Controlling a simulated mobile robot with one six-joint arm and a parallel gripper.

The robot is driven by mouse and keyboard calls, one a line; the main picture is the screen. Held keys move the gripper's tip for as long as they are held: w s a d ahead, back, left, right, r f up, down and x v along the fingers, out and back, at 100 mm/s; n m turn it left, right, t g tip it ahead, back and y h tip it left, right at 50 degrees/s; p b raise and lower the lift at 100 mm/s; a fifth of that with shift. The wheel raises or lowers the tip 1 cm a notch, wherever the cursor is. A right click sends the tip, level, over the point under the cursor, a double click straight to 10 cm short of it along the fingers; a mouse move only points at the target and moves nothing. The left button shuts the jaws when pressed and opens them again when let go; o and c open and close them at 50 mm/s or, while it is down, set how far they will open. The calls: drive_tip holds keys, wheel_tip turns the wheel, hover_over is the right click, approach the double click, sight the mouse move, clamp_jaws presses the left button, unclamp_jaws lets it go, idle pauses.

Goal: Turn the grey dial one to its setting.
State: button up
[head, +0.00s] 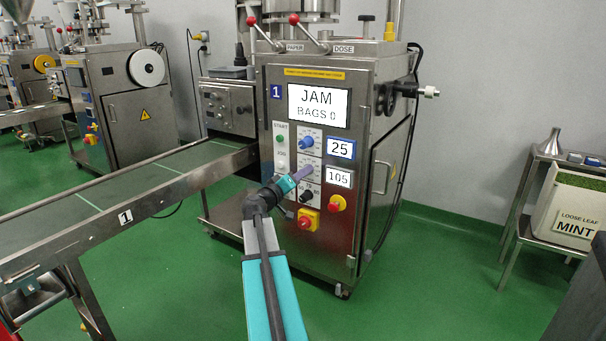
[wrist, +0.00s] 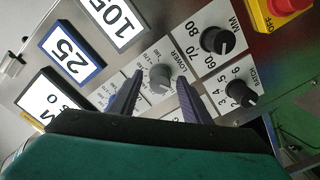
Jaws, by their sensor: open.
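The grey dial (wrist: 158,78) sits on the machine's front panel, with a ring of small marks around it and the word LOWER beside it. In the wrist view it lies between the two dark purple fingers of my gripper (wrist: 159,82), one finger on each side. The fingers are open; I cannot tell whether either touches the dial. The dial's exact pointing is too small to read.
Black dials (wrist: 217,41) and (wrist: 241,93) are close to the right finger. A blue dial (head: 308,141) is above my gripper beside the 25 display (head: 341,148). Red knobs on yellow (head: 308,219) are below. A conveyor (head: 150,195) runs to the left.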

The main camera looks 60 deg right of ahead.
drive_tip(key=a+p, duration=0.3)
drive_tip(key=a, duration=0.9)
idle(0.4)
